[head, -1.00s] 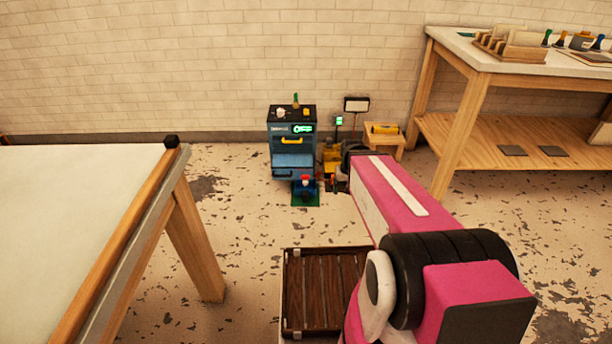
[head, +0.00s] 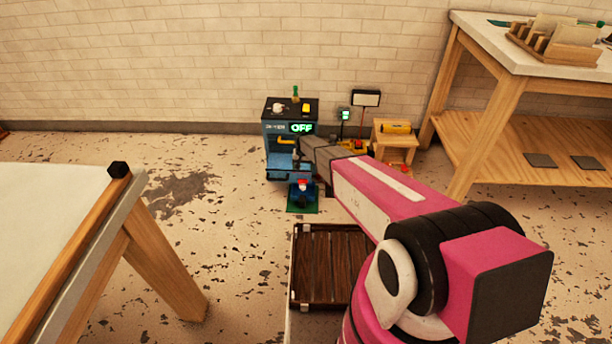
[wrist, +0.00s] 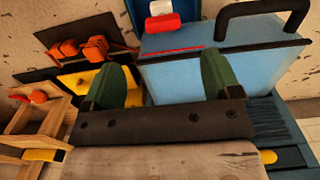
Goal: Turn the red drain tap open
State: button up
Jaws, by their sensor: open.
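The red tap (head: 302,184) sits low in front of the blue machine, on a small blue body over a green mat (head: 302,209). A red part with white and blue beside it, which looks like this tap, shows at the top of the wrist view (wrist: 163,22). My gripper (wrist: 162,84) is open, its two green fingers apart with nothing held between them. The tap lies beyond the fingertips, not touched by them. In the head view my arm reaches to the machine's front, above the tap, and its end is hard to make out.
The blue machine (head: 279,150) has an OFF display; a blue box with a black handle (wrist: 262,15) is close by my right finger. A yellow device with red knobs (wrist: 95,75) and a wooden stool (head: 396,142) stand nearby. Tables stand left (head: 60,230) and right (head: 483,42).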

aim_at(303, 180)
jog(key=f, duration=1.1)
jog(key=shift+w+a, duration=0.1)
jog(key=shift+w, duration=0.15)
